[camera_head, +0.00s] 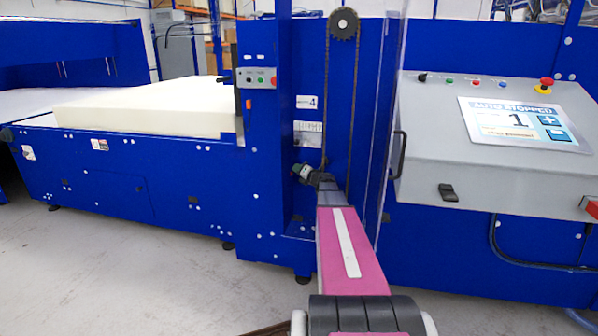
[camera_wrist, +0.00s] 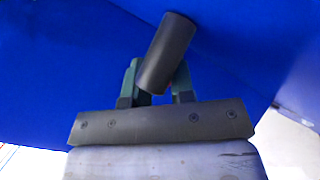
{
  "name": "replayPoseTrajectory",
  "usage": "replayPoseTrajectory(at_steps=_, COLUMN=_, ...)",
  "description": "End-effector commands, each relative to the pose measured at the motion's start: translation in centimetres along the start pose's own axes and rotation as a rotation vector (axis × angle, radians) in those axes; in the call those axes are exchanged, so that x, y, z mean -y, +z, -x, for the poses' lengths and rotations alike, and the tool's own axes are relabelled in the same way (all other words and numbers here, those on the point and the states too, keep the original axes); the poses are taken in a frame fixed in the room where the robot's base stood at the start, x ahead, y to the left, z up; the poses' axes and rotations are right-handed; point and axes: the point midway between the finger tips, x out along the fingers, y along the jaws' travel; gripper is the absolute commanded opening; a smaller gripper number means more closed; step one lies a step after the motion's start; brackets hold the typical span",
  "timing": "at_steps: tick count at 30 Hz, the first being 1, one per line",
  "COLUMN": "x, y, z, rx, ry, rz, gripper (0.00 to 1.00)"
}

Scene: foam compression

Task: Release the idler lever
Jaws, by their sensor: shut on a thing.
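The idler lever (camera_wrist: 168,52) shows in the wrist view as a dark grey cylindrical handle, tilted with its top to the right. My gripper (camera_wrist: 158,78) is shut on it, with one green finger on each side of the handle. In the head view my gripper (camera_head: 322,178) is at the blue machine's front, at the lower part of the chain loop. The lever cannot be told apart from the gripper there. The chain (camera_head: 352,110) hangs from a dark toothed sprocket (camera_head: 343,24) above.
A clear upright panel (camera_head: 384,120) stands close on the right. Further right is a grey control console (camera_head: 430,135) with a screen reading "AUTO STOPPED". A pale foam block (camera_head: 145,110) lies on the conveyor at left.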

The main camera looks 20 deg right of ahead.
Motion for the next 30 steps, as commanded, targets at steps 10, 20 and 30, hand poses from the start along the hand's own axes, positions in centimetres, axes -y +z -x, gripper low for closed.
replayPoseTrajectory(at_steps=10, x=-0.32, y=0.48, z=-0.32, rx=0.102, ry=0.105, rz=-0.104, gripper=0.0)
replayPoseTrajectory(at_steps=20, x=-0.81, y=0.86, z=-0.46, rx=0.211, ry=0.222, rz=-0.218, gripper=0.0)
replayPoseTrajectory(at_steps=30, x=-0.85, y=1.03, z=-0.4, rx=0.226, ry=0.235, rz=-0.231, gripper=0.0)
